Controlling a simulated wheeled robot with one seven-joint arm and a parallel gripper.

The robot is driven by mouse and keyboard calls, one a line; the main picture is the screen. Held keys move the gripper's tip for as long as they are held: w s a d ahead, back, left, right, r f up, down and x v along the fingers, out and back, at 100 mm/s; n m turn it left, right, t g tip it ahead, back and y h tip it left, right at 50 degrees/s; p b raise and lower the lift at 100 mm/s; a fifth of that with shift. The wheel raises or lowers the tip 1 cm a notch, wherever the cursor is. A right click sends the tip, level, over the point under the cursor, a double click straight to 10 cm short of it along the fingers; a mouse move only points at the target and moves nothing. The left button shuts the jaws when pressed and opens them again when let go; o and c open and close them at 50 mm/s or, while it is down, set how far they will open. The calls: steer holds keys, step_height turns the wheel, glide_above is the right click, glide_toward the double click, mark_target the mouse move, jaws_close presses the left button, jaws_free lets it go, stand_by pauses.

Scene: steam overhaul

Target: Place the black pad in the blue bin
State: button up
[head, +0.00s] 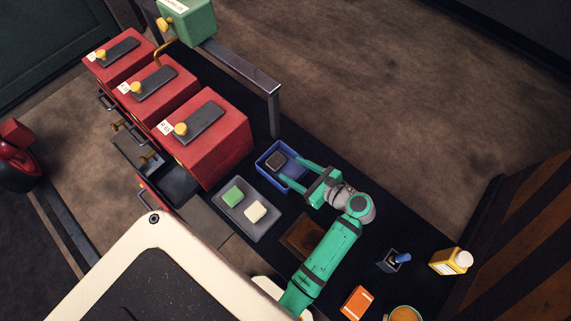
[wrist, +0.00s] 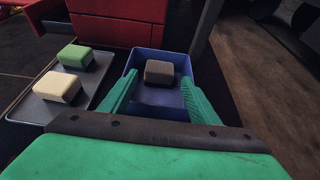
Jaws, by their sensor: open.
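The black pad (head: 276,160) lies inside the blue bin (head: 260,172), toward its far side. In the wrist view the pad (wrist: 159,72) looks dark grey-brown and rests on the floor of the bin (wrist: 170,113). My gripper (head: 293,176) is open and empty. Its two green fingers reach over the near part of the bin, and in the wrist view the fingertips (wrist: 161,85) stand apart on either side of the pad, nearer to me. A clear gap shows between the pad and each finger.
A grey tray (head: 225,208) with a green pad (head: 232,194) and a cream pad (head: 255,211) is left of the bin. Red cabinets (head: 228,136) stand behind, with a metal post (head: 274,110) nearby.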

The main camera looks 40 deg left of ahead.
steer(key=shift+v, duration=2.6)
